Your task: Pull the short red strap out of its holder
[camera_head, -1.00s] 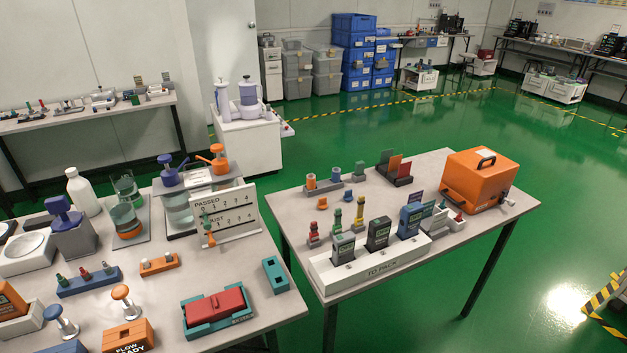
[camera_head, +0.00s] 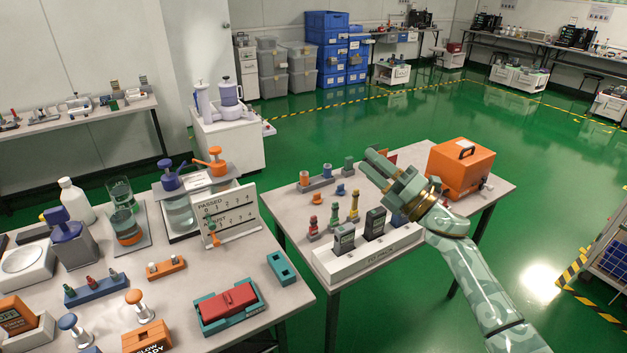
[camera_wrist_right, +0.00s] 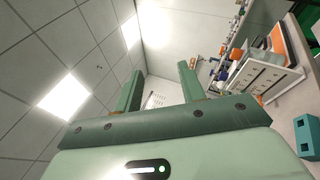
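A small red piece (camera_head: 391,158), perhaps a strap in the dark rack at the back of the right table, shows behind my right gripper. The gripper hides most of that rack, so I cannot tell a short strap from a longer one. My right gripper (camera_head: 371,162) is raised over the right table, fingers pointing left and away. In the right wrist view its two fingers (camera_wrist_right: 160,85) are apart with nothing between them. My left gripper is not in view.
An orange case (camera_head: 460,165) stands at the right table's back right. A white tray (camera_head: 375,256) with handheld testers lies along its front; small coloured parts stand behind. The left table is crowded, with a red and teal fixture (camera_head: 229,304) near its front.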

